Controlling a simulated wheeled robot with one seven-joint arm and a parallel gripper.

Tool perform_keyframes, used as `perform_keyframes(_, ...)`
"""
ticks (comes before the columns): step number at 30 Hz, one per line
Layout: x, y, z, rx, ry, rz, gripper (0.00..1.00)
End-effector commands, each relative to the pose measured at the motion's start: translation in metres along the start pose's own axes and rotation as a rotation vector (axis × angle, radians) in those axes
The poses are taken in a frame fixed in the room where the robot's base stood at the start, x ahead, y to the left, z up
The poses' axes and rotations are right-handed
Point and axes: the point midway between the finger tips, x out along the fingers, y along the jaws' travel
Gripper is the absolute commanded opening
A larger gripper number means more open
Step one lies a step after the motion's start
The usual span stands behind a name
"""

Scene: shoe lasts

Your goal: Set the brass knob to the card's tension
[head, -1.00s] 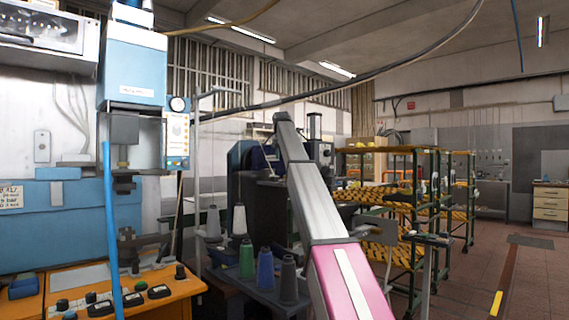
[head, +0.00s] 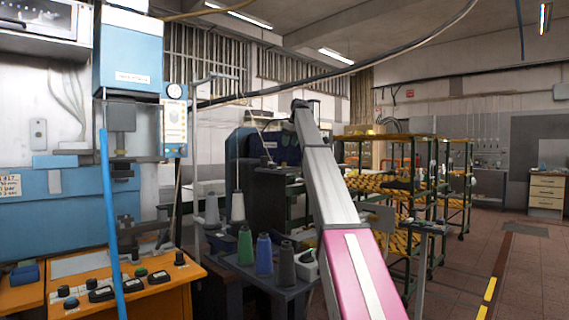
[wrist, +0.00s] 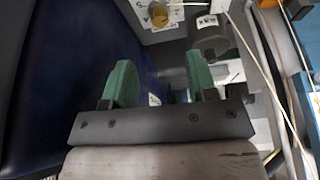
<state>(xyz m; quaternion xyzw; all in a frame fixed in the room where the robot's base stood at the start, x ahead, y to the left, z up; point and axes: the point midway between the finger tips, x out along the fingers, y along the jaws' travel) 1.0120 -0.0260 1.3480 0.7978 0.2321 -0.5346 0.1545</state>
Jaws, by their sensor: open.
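In the wrist view, a round brass knob (wrist: 159,16) sits on a white plate (wrist: 139,9) with dark marks at the top edge. A small white card (wrist: 207,21) with black print is to its right; its print is too small to read. My gripper (wrist: 160,78) is open, with two green fingers apart and nothing between them. The knob lies beyond the fingertips, apart from them. In the head view, my arm reaches up toward the dark blue machine (head: 240,150); the knob and card cannot be made out there.
Several thread cones, one of them green (head: 245,246), stand on a grey shelf (head: 275,283) left of my arm. An orange control panel (head: 150,285) is at lower left. Wheeled racks (head: 432,180) stand to the right. The tiled floor (head: 525,265) at far right is open.

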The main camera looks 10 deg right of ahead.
Motion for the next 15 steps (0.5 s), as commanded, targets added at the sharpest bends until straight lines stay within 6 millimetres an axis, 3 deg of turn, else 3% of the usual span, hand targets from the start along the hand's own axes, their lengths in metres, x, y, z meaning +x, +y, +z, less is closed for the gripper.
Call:
perform_keyframes(8, 0.015, 0.000, 0.000, -0.016, 0.002, -0.006, 0.53)
perform_keyframes(15, 0.051, -0.001, 0.001, -0.014, 0.001, -0.005, 0.53)
